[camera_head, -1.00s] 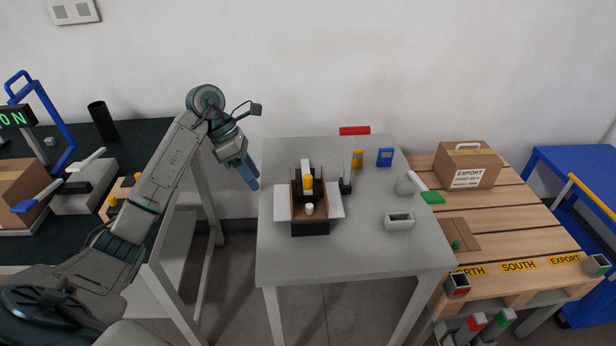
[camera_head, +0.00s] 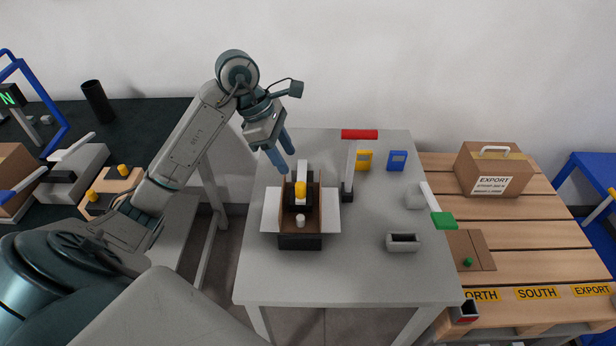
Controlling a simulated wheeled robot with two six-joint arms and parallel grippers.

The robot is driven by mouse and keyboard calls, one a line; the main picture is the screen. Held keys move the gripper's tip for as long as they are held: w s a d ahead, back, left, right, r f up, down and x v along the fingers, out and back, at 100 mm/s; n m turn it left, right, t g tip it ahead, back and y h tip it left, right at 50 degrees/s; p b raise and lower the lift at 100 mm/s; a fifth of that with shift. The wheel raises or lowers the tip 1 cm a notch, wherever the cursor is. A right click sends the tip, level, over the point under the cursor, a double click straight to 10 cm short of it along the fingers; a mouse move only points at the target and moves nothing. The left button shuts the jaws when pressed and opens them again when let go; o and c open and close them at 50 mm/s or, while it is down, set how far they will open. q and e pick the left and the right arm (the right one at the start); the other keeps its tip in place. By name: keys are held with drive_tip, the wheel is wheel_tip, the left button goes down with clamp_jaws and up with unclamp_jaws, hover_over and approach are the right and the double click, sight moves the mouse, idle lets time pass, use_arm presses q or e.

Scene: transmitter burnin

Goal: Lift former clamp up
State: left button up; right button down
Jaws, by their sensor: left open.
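An open cardboard box (camera_head: 313,222) with white flaps spread to both sides sits in a black holder (camera_head: 300,242) on the grey table. A yellow-topped black item and a small white piece are inside it. Just right of the box stands an upright grey lever (camera_head: 350,165) on a black base, with a red bar (camera_head: 359,134) across its top; it looks like the former clamp. My left gripper (camera_head: 287,163) is open and empty, above the table's back left, behind and left of the box and apart from the lever. My right gripper is not in view.
On the grey table (camera_head: 345,280) are yellow (camera_head: 364,160) and blue (camera_head: 397,160) items, a grey tray (camera_head: 403,242) and a green-ended tool (camera_head: 442,220). A wooden pallet (camera_head: 530,240) with an export carton (camera_head: 492,168) stands right. The table's front is clear.

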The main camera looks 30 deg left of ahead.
sight(300, 185)
use_arm(q)
drive_tip(key=x, duration=0.2)
drive_tip(key=b+x, duration=0.1)
drive_tip(key=x, duration=0.3)
drive_tip(key=shift+s+d+f, duration=0.2)
drive_tip(key=shift+f, duration=0.05)
drive_tip(key=shift+b+x, duration=0.45)
drive_tip(key=shift+x, duration=0.65)
drive_tip(key=shift+w+d+f, duration=0.1)
drive_tip(key=shift+d+f, duration=0.05)
drive_tip(key=shift+f, duration=0.25)
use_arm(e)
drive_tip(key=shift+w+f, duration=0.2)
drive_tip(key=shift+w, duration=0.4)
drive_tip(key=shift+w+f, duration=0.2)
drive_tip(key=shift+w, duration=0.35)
use_arm(q)
clamp_jaws()
